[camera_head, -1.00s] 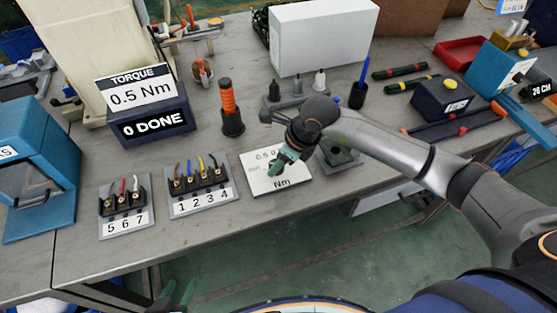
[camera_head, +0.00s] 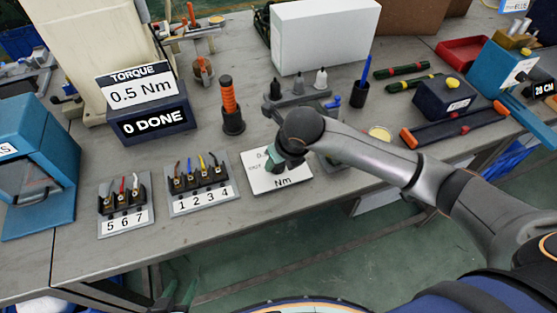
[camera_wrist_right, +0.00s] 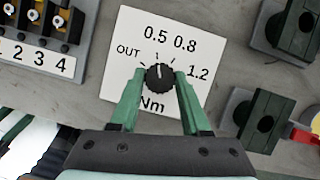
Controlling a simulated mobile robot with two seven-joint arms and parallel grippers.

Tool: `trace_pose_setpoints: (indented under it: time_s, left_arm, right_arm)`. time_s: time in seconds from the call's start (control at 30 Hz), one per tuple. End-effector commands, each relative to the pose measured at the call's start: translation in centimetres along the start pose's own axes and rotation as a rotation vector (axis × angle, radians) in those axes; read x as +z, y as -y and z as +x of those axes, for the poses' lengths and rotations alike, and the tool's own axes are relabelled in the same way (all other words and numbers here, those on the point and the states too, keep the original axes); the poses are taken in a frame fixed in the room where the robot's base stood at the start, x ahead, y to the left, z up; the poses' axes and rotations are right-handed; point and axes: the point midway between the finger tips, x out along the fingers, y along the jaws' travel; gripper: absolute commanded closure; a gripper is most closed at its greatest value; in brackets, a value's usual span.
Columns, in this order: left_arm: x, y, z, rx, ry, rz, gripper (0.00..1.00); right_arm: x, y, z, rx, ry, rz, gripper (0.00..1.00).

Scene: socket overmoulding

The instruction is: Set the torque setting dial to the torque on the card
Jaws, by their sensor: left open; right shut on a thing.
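The card (camera_head: 136,92) reads TORQUE 0.5 Nm and stands on a dark box showing 0 DONE. The white dial plate (camera_head: 285,184) lies on the bench, partly hidden by my right arm. In the right wrist view the black dial (camera_wrist_right: 159,78) sits on the plate among the marks OUT, 0.5, 0.8 and 1.2. Its white line points almost straight up, near 0.5; the exact setting is hard to tell. My right gripper (camera_wrist_right: 162,80) is shut on the dial, one green finger on each side. My left gripper (camera_head: 177,294) is open and empty, low in front of the bench.
Terminal holders numbered 1 to 4 (camera_head: 203,203) and 5 to 7 (camera_head: 126,222) stand left of the plate. An orange-handled driver (camera_head: 230,106) stands behind. A grey rack (camera_head: 299,98) and a dark pen cup (camera_head: 358,95) are beyond my right arm.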

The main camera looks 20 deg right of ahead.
Motion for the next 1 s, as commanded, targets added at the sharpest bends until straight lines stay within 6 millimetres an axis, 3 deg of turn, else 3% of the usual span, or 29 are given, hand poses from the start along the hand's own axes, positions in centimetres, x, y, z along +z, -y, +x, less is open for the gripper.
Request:
trace_pose_setpoints:
  time_s: [0.37,0.4,0.67,1.0]
  left_arm:
    - [-0.32,-0.01,0.08,0.001,-0.006,0.001,0.50]
    - [-0.38,0.00,0.10,0.001,-0.007,0.001,0.50]
    - [-0.61,0.04,0.17,0.000,-0.012,0.003,0.50]
    - [-0.63,0.05,0.12,0.000,-0.012,0.003,0.50]
  right_arm:
    - [0.04,0.01,-0.05,-0.002,0.000,0.006,1.00]
    - [0.05,0.01,-0.05,-0.002,0.000,0.005,0.52]
    - [0.03,0.01,-0.03,-0.002,0.000,0.005,0.23]
    - [0.08,0.02,-0.62,-0.001,0.001,0.005,0.23]
